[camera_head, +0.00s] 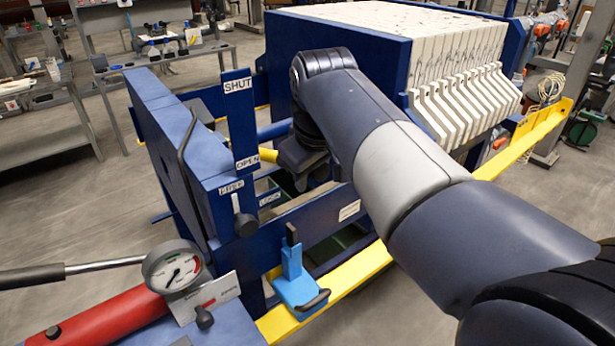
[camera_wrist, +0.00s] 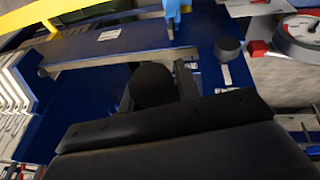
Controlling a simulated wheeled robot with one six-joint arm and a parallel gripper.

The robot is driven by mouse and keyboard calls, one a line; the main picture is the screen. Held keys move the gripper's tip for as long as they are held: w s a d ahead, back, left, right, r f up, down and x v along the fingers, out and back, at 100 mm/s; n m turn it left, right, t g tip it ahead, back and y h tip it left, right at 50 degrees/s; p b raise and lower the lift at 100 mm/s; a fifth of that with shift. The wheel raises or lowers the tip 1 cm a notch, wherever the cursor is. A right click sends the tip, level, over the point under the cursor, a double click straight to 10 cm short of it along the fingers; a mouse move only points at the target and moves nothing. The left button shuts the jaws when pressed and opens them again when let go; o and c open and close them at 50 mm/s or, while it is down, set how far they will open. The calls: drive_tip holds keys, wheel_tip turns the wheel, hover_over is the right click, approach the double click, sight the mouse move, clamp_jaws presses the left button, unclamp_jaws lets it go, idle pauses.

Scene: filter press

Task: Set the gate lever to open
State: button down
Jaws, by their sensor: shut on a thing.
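The gate lever (camera_head: 263,156) shows as a short yellow bar beside the lower end of an upright blue plate (camera_head: 241,120). The plate reads SHUT at its top and OPEN at its bottom. The bar is about level with the OPEN label (camera_head: 247,161). My gripper (camera_head: 287,160) is shut on the lever's right end, which it mostly hides in the head view.
A second lever with a black knob (camera_head: 246,225) sits below, near a LOCK label. A blue bracket with a black handle (camera_head: 299,285) stands on the yellow rail (camera_head: 350,290). A pressure gauge (camera_head: 173,268) is at lower left. White filter plates (camera_head: 450,70) are behind my arm.

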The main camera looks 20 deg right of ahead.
wheel_tip(320, 180, down, 11)
drive_tip(key=s+t+y+b, duration=0.1)
drive_tip(key=t+b, duration=0.2)
drive_tip(key=b, duration=1)
drive_tip(key=shift+s+d, duration=0.25)
drive_tip(key=shift+s, duration=0.1)
drive_tip(key=shift+f, duration=0.3)
drive_tip(key=c, duration=1.3)
unclamp_jaws()
drive_tip(key=shift+o, duration=1.2)
drive_tip(key=shift+r+t, duration=0.15)
drive_tip(key=shift+t, duration=0.15)
drive_tip(key=shift+r, duration=0.2)
